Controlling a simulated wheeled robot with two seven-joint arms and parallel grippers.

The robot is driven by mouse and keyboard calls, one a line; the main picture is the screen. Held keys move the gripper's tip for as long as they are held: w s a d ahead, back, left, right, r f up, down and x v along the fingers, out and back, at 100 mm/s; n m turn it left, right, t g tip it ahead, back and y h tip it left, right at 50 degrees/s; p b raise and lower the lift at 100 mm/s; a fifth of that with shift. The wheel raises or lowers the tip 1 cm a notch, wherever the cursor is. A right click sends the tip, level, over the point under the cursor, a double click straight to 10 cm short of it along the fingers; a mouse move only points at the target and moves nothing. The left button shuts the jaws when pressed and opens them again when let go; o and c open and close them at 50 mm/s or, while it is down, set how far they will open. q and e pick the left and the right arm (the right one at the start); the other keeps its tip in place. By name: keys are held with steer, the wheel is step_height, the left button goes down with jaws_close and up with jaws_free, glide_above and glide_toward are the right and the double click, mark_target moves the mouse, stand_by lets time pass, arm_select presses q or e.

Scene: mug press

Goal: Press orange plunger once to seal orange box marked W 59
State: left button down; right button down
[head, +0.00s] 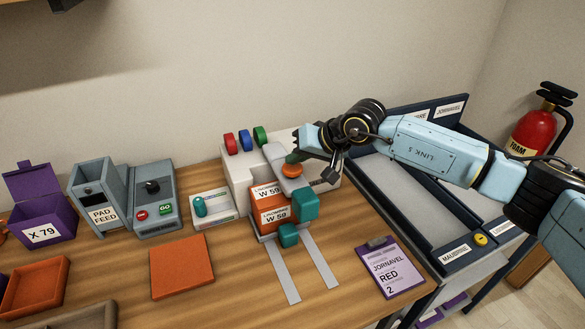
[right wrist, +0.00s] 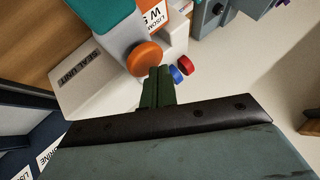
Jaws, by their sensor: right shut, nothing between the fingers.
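The seal unit (head: 238,172) is a pale machine on the wooden table. Its round orange plunger (head: 292,158) also shows in the right wrist view (right wrist: 145,57). Below it sits the orange box (head: 266,196) with white W 59 labels, between teal blocks. The box is partly hidden in the right wrist view. My right gripper (head: 299,150) is shut and empty, its fingertips right at the plunger; in the right wrist view the fingertips (right wrist: 160,72) overlap the plunger's edge. I cannot tell whether they touch it. My left gripper is not in view.
Red, blue and green knobs (head: 245,139) top the unit. To the left stand the pad feeder (head: 98,192), a grey box with a GO button (head: 165,209) and a purple X 79 box (head: 42,220). A purple-framed card (head: 392,268) lies at right, beside blue-edged trays (head: 412,232).

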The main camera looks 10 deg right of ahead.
mark_target(296, 169)
steer(key=shift+f+b, duration=0.85)
steer(key=shift+b, duration=0.05)
stand_by(0.8)
steer(key=shift+s+f+b, duration=0.25)
steer(key=shift+f+b, duration=0.15)
steer(key=shift+f, duration=0.3)
stand_by(0.4)
steer(key=shift+r, duration=0.1)
steer(key=shift+w+r+p, duration=0.2)
steer(key=shift+r+p, duration=0.15)
steer(key=shift+r, duration=1.2)
steer(key=shift+r+p, duration=0.9)
steer(key=shift+r, duration=1.65)
steer(key=shift+f, duration=0.1)
